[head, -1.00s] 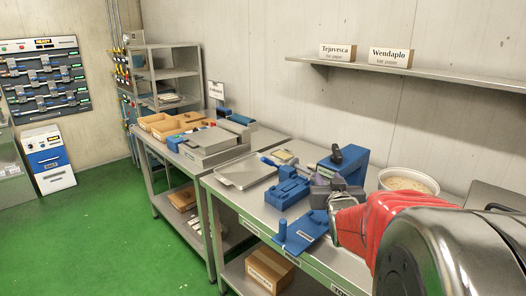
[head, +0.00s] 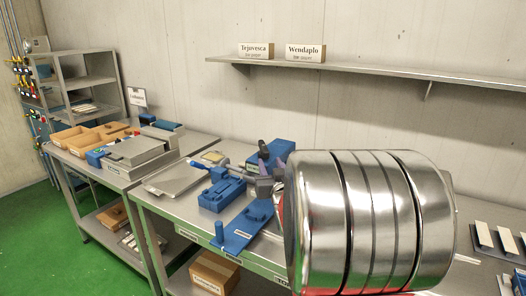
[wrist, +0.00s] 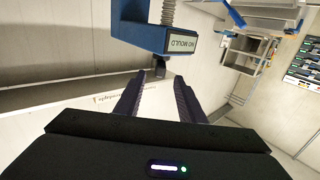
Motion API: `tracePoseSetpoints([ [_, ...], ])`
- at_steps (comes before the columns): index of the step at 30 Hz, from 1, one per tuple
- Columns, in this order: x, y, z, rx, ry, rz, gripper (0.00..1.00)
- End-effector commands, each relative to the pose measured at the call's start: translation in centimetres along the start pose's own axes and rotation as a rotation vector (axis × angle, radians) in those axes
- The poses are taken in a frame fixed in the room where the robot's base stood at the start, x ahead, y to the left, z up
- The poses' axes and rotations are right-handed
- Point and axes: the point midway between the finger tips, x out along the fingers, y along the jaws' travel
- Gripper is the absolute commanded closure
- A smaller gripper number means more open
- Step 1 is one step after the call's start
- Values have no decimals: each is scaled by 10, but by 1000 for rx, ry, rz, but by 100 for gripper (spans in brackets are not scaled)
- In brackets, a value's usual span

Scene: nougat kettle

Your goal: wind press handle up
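The blue press (head: 292,150) stands on the bench beside the wall, partly hidden behind my silver arm link. In the wrist view its blue block (wrist: 140,36) shows a "NO MOULD" label and a threaded screw. A small dark piece (wrist: 160,69), perhaps the press handle's end, shows between the tips of my gripper (wrist: 159,76). My gripper's two dark purple fingers stand apart, with a gap visible on both sides of that piece. In the head view my gripper (head: 268,170) is at the press front, largely covered by my arm.
A blue mould block (head: 222,194) and a blue plate with a peg (head: 240,232) lie in front of the press. A metal tray (head: 172,178) is to the left. A wall shelf (head: 380,75) with two signs runs above.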

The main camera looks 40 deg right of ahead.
Motion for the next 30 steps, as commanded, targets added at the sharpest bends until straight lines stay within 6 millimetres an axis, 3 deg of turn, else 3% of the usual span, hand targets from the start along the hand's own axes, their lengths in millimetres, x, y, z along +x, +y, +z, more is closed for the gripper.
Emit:
tracePoseSetpoints([
  [21, 95, 0, 1, 0, -1, 0, 64],
  [30, 118, 0, 0, 0, 0, 0, 64],
])
